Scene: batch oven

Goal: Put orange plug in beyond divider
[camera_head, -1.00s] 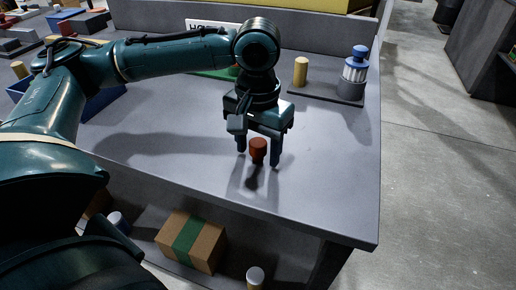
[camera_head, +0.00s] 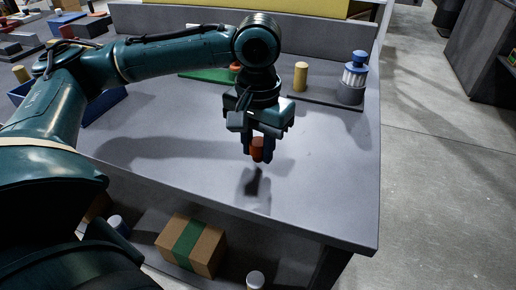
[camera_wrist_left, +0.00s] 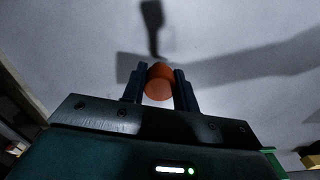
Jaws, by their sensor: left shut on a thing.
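The orange plug (camera_head: 257,149) is a short orange-red cylinder above the front part of the grey table (camera_head: 330,205). My left gripper (camera_head: 258,157) points down, its two fingers closed on the sides of the plug. In the left wrist view the plug (camera_wrist_left: 159,82) sits between the two dark fingertips. A dark shadow lies on the table just in front of it; I cannot tell whether the plug's lower end touches the table. A long grey upright panel (camera_head: 330,32) stands along the table's back and may be the divider. My right gripper is not in view.
A dark plate (camera_head: 318,98) near the back right carries a yellow cylinder (camera_head: 301,76) and a blue-and-white bottle-like piece (camera_head: 355,70). A green board (camera_head: 205,76) lies behind my arm. A cardboard box (camera_head: 190,246) sits on the lower shelf. The table's right front is clear.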

